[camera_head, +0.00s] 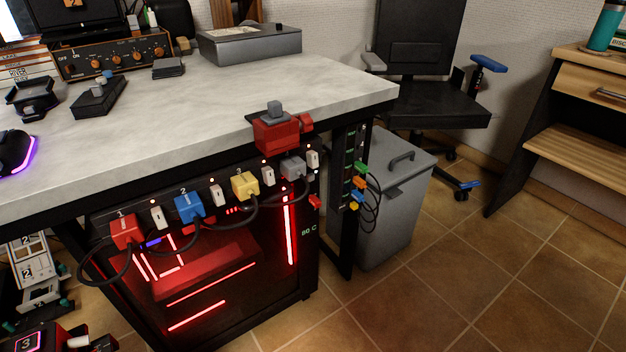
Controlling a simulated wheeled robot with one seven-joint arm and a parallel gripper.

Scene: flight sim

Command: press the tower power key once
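A dark computer tower (290,285) stands under the desk's front edge, with red light strips glowing inside and a green "80 C" readout on its right part. I cannot tell for sure which part is its power key. A small red piece (315,202) sits near the tower's upper right, partly among cables. A red block with a grey top (276,134) is fixed at the desk's front edge above the tower. My gripper is not in view.
A power strip along the desk (330,82) front holds red (126,232), blue (188,208), yellow (245,186) and grey plugs, their cables looping before the tower. A grey bin (385,215) stands to the right. Tiled floor (430,275) is free at front right.

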